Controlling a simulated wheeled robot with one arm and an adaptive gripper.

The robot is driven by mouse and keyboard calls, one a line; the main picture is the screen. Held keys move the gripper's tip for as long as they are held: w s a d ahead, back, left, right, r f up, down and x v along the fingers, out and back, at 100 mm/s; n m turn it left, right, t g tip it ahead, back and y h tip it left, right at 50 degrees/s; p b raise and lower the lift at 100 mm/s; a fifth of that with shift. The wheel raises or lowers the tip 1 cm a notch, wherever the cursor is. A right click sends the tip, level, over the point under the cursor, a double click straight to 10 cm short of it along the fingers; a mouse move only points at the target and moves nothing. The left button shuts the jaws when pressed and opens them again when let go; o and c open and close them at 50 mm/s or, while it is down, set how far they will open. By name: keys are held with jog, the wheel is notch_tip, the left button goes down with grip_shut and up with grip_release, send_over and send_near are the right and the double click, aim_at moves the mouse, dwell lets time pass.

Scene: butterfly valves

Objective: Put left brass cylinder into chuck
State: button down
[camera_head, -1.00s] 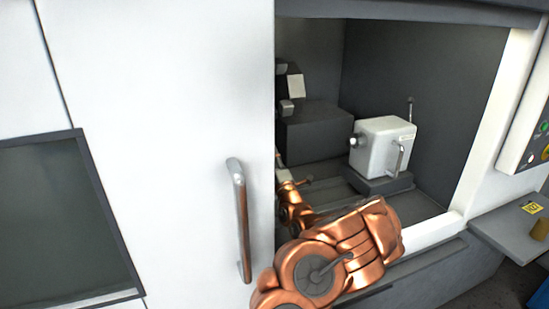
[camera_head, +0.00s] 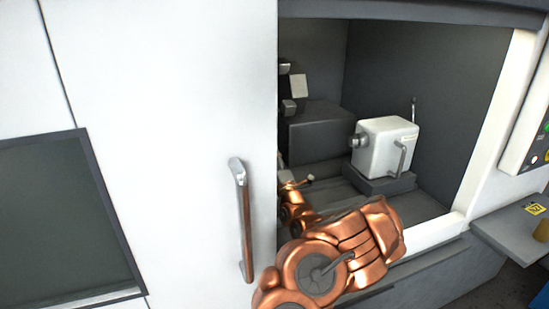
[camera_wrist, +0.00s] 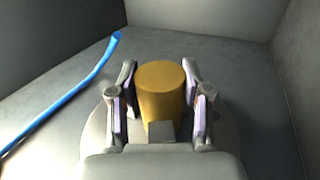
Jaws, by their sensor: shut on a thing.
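The held brass cylinder (camera_wrist: 161,88) stands between the two fingers of my gripper (camera_wrist: 160,104) in the wrist view, its flat round end toward the camera. The fingers are shut on its sides. A pale grey round shape (camera_wrist: 97,128) lies behind the gripper and cylinder. It is mostly hidden, and I cannot tell whether it is the chuck or whether the cylinder touches it. In the head view my copper arm reaches into the machine opening, and the gripper and held cylinder are hidden behind the white door.
The white door (camera_head: 160,90) with its handle (camera_head: 243,220) covers the machine's left side. A white tailstock block (camera_head: 380,145) stands inside at right. Another brass cylinder (camera_head: 542,231) stands on the grey side shelf (camera_head: 505,228). A blue hose (camera_wrist: 70,92) lies left of the gripper.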

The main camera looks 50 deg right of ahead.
jog(key=shift+w+a+f, duration=0.1)
jog(key=shift+w+a, duration=0.1)
jog(key=shift+a, duration=0.05)
dwell(1.0)
jog(key=c, duration=0.8)
grip_release()
jog(key=o, duration=0.4)
jog(key=shift+c, duration=0.2)
jog(key=shift+s+d+f, duration=0.1)
jog(key=o, duration=0.4)
jog(key=shift+o, duration=0.2)
jog(key=shift+s+d+b, duration=0.25)
jog(key=shift+s+d, duration=0.4)
jog(key=shift+d, duration=0.3)
jog(key=shift+s+d+b, duration=0.2)
jog(key=shift+s+d, duration=0.4)
jog(key=shift+d, duration=0.3)
